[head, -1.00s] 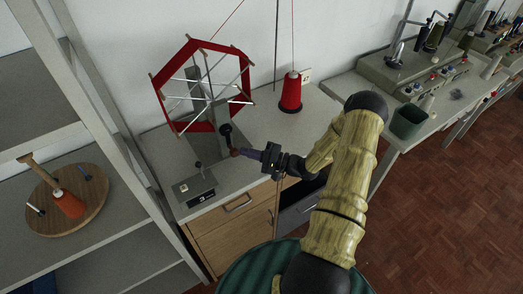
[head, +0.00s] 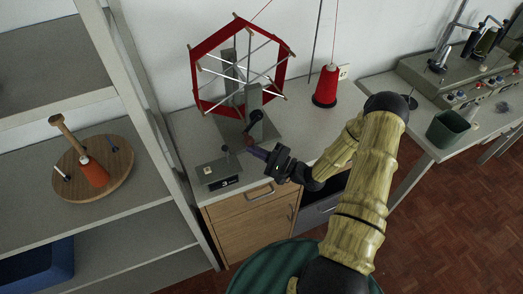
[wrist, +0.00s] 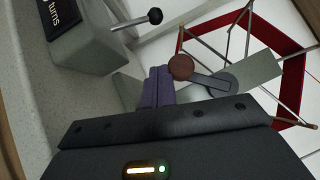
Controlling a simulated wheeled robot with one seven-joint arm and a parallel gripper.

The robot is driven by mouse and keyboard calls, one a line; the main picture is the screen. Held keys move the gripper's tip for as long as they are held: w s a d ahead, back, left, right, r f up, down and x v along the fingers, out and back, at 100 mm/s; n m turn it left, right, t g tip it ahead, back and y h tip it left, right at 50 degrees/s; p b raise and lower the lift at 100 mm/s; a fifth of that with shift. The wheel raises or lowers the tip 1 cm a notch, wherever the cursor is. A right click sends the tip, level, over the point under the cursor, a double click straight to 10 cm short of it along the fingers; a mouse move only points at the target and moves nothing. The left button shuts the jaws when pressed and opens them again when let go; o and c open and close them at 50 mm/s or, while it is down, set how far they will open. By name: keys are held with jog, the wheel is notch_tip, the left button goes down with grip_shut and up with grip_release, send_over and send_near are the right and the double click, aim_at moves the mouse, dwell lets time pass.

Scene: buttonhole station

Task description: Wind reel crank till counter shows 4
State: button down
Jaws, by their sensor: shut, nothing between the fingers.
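The reel (head: 284,68) is a red six-sided frame with pale spokes on a grey post, standing on the bench; part of it shows in the wrist view (wrist: 291,62). Its crank has a dark arm (wrist: 208,80) and a reddish-brown knob (wrist: 181,67), pointing downward in the head view. My gripper (head: 252,150) is shut and empty, its purple fingertips (wrist: 160,74) right beside the knob; I cannot tell whether they touch it. The grey counter box (head: 217,170) stands front left of the reel.
A small lever with a black ball (wrist: 155,16) stands on the counter box, close to my fingers. A red thread cone (head: 326,85) stands behind on the bench. Shelves with a round wooden board (head: 113,185) are at left. A machine bench with a green bin (head: 447,129) is at right.

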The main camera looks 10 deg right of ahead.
jog(key=shift+s+a+r+b, duration=0.1)
jog(key=shift+a+r+b, duration=0.1)
jog(key=shift+a+b, duration=0.3)
jog(key=shift+a+r+m+t+y+b, duration=0.15)
jog(key=shift+a+r+m+t, duration=0.15)
jog(key=shift+m+t, duration=0.3)
jog(key=shift+a+r+m+t+y+b, duration=0.15)
jog(key=shift+a+r+m+t, duration=0.2)
jog(key=shift+m, duration=0.35)
jog(key=shift+d+f, duration=0.1)
jog(key=shift+s+d+f, duration=0.25)
jog(key=shift+s+d, duration=0.1)
jog(key=b+v, duration=0.4)
jog(key=v, duration=1.2)
jog(key=shift+s+b, duration=0.2)
jog(key=shift+b, duration=0.2)
